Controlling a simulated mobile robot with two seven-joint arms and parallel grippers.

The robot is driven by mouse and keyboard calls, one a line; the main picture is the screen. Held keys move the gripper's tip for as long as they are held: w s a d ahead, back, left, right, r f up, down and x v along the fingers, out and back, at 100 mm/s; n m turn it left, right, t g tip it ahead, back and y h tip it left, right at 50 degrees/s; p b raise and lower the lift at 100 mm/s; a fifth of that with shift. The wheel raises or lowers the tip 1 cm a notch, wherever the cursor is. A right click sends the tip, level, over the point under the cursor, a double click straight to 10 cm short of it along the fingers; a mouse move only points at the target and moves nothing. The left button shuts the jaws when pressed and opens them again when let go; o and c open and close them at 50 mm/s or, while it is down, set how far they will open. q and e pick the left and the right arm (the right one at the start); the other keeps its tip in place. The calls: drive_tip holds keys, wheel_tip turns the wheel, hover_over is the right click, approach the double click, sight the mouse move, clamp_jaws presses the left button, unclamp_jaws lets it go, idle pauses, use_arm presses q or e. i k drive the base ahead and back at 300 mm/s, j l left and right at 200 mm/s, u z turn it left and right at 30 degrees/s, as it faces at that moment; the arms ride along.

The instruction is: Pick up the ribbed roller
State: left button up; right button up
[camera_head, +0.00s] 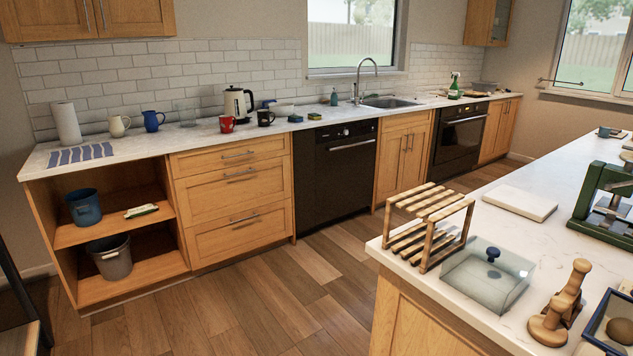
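I cannot pick out a ribbed roller for certain. Turned wooden tools (551,322) with rounded knobs stand on the white island counter at the lower right; ribs cannot be made out on them. A dark-framed tray (600,325) at the right edge holds a brown round thing (619,331) and is cut off by the picture's edge. Neither of my grippers is in view.
The island counter (510,238) also bears a slatted wooden rack (438,212), a clear shallow box (483,283) with a dark blue knobbed thing (492,254), a white slab (519,203) and a green-framed device (590,200). Wooden floor (270,305) is open between the island and back cabinets.

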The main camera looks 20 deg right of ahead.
sight(572, 291)
drive_tip(key=i+j+z, duration=0.1)
drive_tip(key=z, duration=0.35)
drive_tip(key=i+j+z, duration=0.1)
drive_tip(key=z, duration=0.4)
drive_tip(key=i+j+z, duration=0.1)
drive_tip(key=z, duration=0.35)
drive_tip(key=j+z, duration=0.25)
drive_tip(key=z, duration=0.25)
drive_tip(key=j+z, duration=0.15)
drive_tip(key=z, duration=0.3)
drive_tip(key=j+z, duration=0.2)
drive_tip(key=z, duration=0.3)
drive_tip(key=j+z, duration=0.2)
drive_tip(key=z, duration=0.25)
drive_tip(key=k, duration=0.05)
